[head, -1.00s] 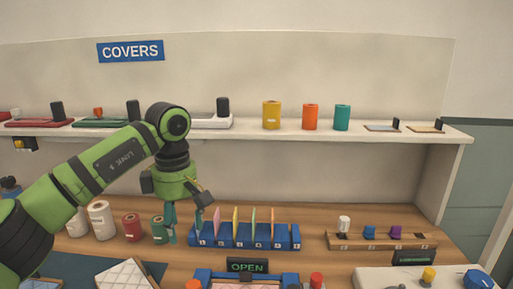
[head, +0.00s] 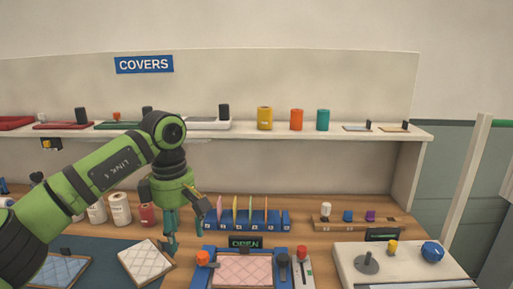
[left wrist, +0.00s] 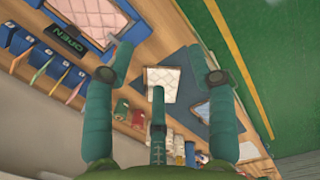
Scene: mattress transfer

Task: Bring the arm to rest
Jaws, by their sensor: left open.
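My left arm comes in from the left in the head view. Its gripper (head: 180,240) points down above the wooden bench, left of the blue slotted rack (head: 247,222). The gripper is open and nothing shows between its fingers. In the left wrist view the teal fingers (left wrist: 165,75) are spread apart. A white quilted pad (head: 147,260) lies on the dark mat near the gripper; it also shows in the left wrist view (left wrist: 162,83). A pink quilted pad (head: 244,271) lies in a blue frame under the OPEN sign. My right gripper is not in view.
A shelf (head: 395,134) with coloured cylinders and trays runs behind the arm. A blue quilted pad (head: 58,271) lies at the lower left. A white station (head: 400,262) with a blue knob stands at the right. White and red rolls (head: 120,208) stand close left of the gripper.

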